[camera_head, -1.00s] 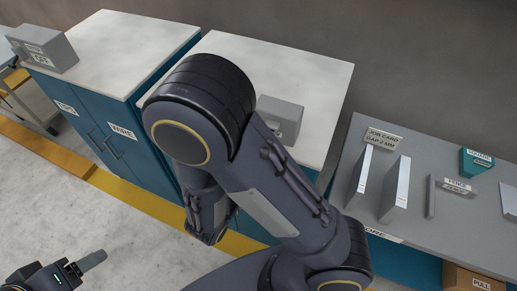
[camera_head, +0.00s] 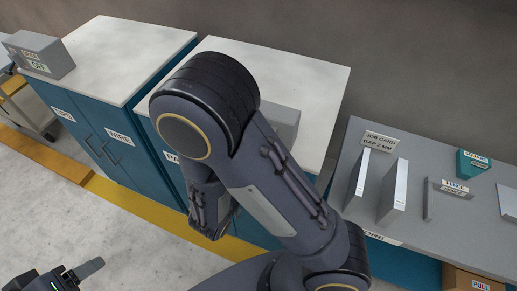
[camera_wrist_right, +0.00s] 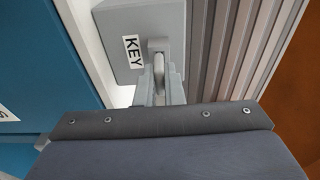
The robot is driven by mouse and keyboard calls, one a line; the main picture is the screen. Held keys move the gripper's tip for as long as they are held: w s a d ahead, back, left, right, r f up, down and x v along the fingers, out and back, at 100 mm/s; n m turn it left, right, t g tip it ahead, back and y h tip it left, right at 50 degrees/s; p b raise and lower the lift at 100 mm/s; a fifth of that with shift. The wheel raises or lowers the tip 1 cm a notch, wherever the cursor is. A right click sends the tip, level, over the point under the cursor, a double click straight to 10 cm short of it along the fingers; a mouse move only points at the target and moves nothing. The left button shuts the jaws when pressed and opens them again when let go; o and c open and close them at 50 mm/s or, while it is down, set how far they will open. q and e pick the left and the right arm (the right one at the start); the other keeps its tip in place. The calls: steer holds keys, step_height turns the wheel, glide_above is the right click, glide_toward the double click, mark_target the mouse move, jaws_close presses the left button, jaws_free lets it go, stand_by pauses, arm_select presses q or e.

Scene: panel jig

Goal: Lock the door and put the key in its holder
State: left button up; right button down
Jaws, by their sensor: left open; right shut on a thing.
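A light grey box labelled KEY (camera_wrist_right: 140,40) fills the top of the right wrist view. It appears to be the grey box (camera_head: 288,119) on the second cabinet's top in the head view, mostly behind my right arm. My right gripper (camera_wrist_right: 160,88) is shut on a grey looped piece, apparently the key (camera_wrist_right: 159,66), right at the box's face. The wrist view does not show how far the key sits in the box. My left gripper (camera_head: 90,268) is open and empty at lower left, over the floor. The second cabinet's blue door (camera_head: 176,178) is largely hidden by my arm.
A blue cabinet (camera_head: 140,50) with doors labelled WIRE stands left, with a grey box (camera_head: 45,55) on top. A grey bench (camera_head: 440,220) at right carries upright panels, a job card sign (camera_head: 378,140) and a teal block (camera_head: 473,164).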

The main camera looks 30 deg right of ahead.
steer(key=shift+w+d, duration=0.3)
steer(key=shift+d, duration=0.1)
steer(key=c, duration=1.5)
jaws_free()
steer(key=shift+o, duration=0.2)
steer(key=shift+a, duration=0.1)
steer(key=b+v, duration=0.1)
steer(key=v, duration=0.6)
steer(key=shift+s+a+b, duration=0.25)
steer(key=shift+a+b, duration=0.05)
